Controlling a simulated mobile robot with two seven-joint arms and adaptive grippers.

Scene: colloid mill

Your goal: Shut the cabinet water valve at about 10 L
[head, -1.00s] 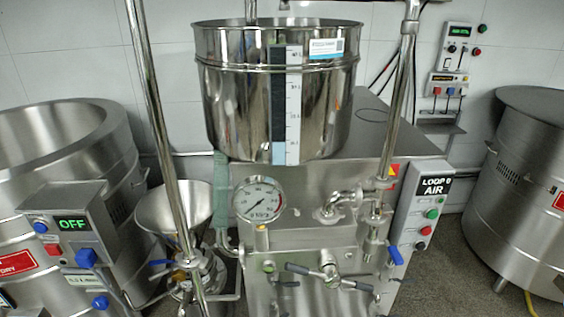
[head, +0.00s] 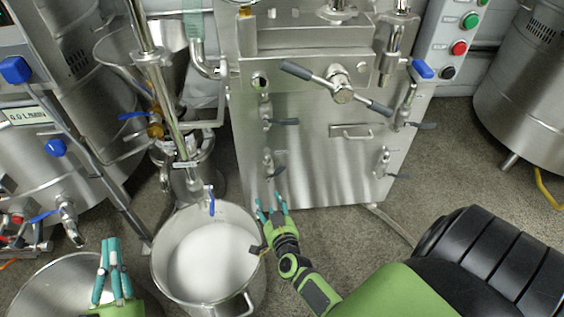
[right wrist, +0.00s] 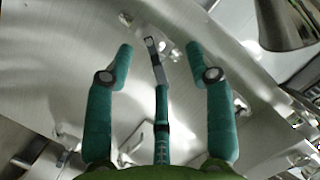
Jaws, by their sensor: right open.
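The steel cabinet (head: 330,165) stands ahead, with several small dark-levered valves on its front. One valve (head: 270,163) is low on its left side, with another (head: 268,118) above it. I cannot tell which is the water valve. My right gripper (head: 272,203) is open just below and in front of the low left valve. My left gripper (head: 109,242) is at lower left, fingers close together.
An open steel pot (head: 255,290) with white contents stands beside my right gripper. A larger tank (head: 520,105) is at right. A round steel lid or vessel (head: 45,285) is at lower left. Floor is free before the cabinet's right side.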

